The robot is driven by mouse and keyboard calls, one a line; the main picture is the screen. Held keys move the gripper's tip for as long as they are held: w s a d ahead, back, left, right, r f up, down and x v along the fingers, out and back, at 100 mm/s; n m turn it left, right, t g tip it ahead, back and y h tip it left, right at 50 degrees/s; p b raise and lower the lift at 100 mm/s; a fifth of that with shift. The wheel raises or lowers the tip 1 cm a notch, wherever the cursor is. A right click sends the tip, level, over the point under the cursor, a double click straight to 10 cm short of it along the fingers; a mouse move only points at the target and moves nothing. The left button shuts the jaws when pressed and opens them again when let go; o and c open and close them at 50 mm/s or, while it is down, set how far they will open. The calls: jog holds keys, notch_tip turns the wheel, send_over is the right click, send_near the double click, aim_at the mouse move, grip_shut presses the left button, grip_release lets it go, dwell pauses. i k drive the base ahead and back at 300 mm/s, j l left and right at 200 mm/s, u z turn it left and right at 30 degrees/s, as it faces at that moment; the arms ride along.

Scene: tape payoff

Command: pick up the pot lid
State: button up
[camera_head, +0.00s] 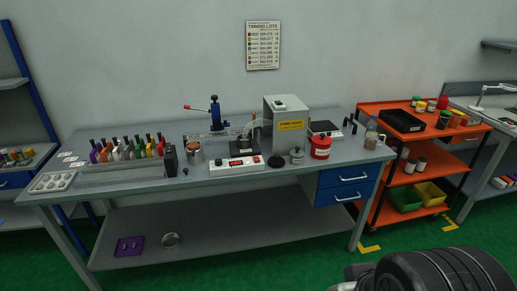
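A dark round disc (275,162), which may be the pot lid, lies on the grey workbench (225,184) near its front edge. I cannot tell for certain that it is the lid. A red pot-like container (320,148) stands to its right, with a small grey canister (297,156) between them. An open-looking metal pot (194,154) stands farther left on the bench. My gripper's fingers do not show. A dark, rounded, ribbed part at the lower right looks like part of my own arm.
A white and red switch strip (237,164) lies left of the disc. A grey box machine (286,124) stands behind. Coloured items (127,149) fill a rack at left. An orange cart (435,137) stands right. The lower shelf (220,235) is mostly clear.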

aim_at(276, 160)
jog(key=i+j+u, duration=0.1)
jog(key=i, duration=0.6)
jog(key=i+j+u, duration=0.1)
jog(key=i, duration=0.6)
jog(key=j, duration=0.1)
